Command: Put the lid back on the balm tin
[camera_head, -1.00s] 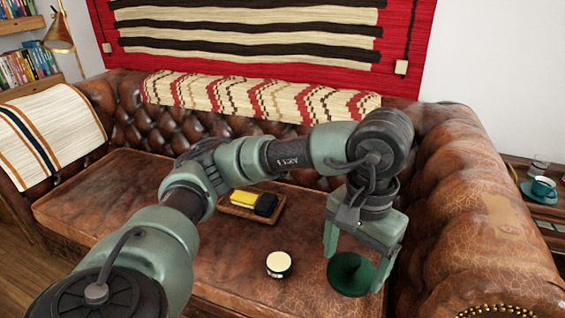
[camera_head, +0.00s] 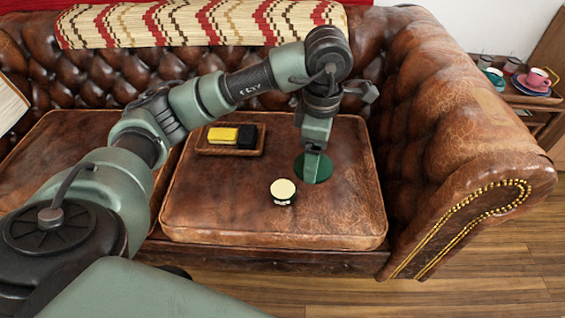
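The balm tin (camera_head: 283,191) is a small round dark tin with a cream-coloured top face. It stands upright on the right seat cushion, near the cushion's middle. The lid (camera_head: 318,173) is a dark green disc, right of and behind the tin, apart from it. My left gripper (camera_head: 312,149) points down at the lid, with its fingers in front of the lid's far part. The fingers line up in this view, so I cannot tell whether they are open or touching the lid. My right gripper is not in view.
A wooden tray (camera_head: 231,150) with a yellow block (camera_head: 222,134) and a black block (camera_head: 247,136) lies behind and left of the tin. The sofa's right armrest (camera_head: 450,140) rises beside the cushion. The cushion front is clear. Cups stand on a side table (camera_head: 533,98).

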